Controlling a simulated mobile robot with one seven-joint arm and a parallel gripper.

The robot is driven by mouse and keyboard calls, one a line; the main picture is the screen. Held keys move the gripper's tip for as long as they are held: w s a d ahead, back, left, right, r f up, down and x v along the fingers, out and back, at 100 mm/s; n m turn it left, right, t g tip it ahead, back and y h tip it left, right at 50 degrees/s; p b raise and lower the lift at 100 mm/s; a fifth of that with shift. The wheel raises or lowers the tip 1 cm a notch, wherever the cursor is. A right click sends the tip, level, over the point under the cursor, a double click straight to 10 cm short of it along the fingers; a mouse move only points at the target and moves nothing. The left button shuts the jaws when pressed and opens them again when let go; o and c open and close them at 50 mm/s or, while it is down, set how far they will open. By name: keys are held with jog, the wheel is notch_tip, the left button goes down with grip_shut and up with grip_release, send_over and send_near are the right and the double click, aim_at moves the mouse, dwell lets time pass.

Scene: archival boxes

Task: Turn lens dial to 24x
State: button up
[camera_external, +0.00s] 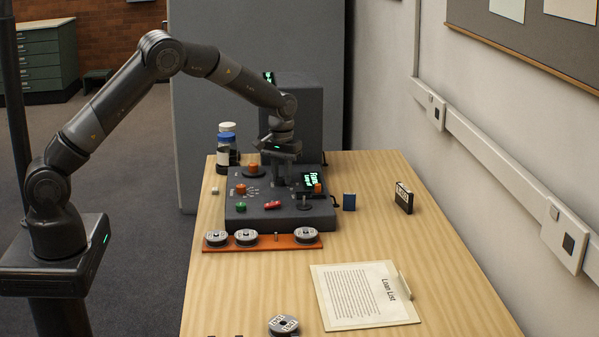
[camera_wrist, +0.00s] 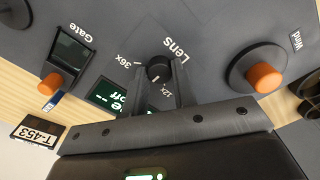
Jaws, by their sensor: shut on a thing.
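The lens dial (camera_wrist: 158,69) is a small black knob on the dark grey panel, in the upper middle of the wrist view. The words "Lens", "36x" and "12x" are printed around it; no 24x mark is readable. The dial's exact setting is unclear. My gripper (camera_wrist: 160,84) has one finger on each side of the dial and is shut on it. In the external view my gripper (camera_external: 281,182) points down at the back of the grey console (camera_external: 250,217), and the dial is hidden there.
Reels on an orange strip (camera_external: 276,241) lie in front of the console. Bottles (camera_external: 227,145) stand behind left.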

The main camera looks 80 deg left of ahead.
aim_at(282, 178)
dwell(0.4)
jog(key=o, duration=1)
jog(key=shift+r, duration=0.15)
notch_tip(282, 178, up, 11)
jog(key=shift+f, duration=0.2)
